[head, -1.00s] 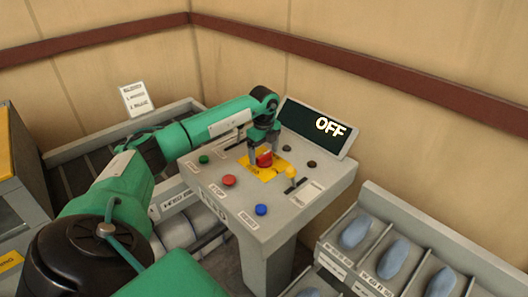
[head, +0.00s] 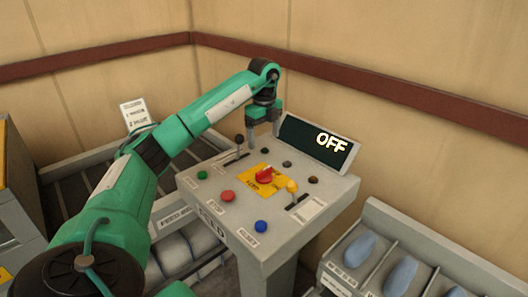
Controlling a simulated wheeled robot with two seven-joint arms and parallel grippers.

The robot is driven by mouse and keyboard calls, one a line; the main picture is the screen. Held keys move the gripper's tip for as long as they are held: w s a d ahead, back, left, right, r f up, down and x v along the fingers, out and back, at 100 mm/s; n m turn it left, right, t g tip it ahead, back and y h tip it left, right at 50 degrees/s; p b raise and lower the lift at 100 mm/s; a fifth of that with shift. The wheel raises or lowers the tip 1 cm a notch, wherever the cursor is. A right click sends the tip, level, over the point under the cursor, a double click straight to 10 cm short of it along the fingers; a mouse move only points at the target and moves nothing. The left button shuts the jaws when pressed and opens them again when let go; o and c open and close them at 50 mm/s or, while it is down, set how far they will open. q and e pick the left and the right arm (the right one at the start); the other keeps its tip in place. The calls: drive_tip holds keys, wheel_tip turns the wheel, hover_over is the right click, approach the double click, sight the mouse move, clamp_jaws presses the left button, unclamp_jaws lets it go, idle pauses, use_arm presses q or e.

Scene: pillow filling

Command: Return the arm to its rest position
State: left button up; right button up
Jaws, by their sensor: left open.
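My left arm comes in from the left over the grey control console (head: 245,218). Its gripper (head: 262,138) points down, open, above the back part of the console. The gripper is apart from the red knob (head: 264,175), which sits on a yellow plate (head: 252,184). The tilted display (head: 316,145) at the console's back reads OFF. My right gripper is not in view.
The console also bears a red button (head: 228,196), a blue button (head: 261,226), a green button (head: 202,175), a yellow-knobbed lever (head: 292,186) and a black-knobbed lever (head: 239,140). Compartments with blue-grey pillows (head: 400,274) stand at lower right. A roller conveyor (head: 80,185) lies behind my arm.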

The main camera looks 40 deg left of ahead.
use_arm(q)
drive_tip(key=shift+r, duration=0.8)
drive_tip(key=shift+r, duration=0.1)
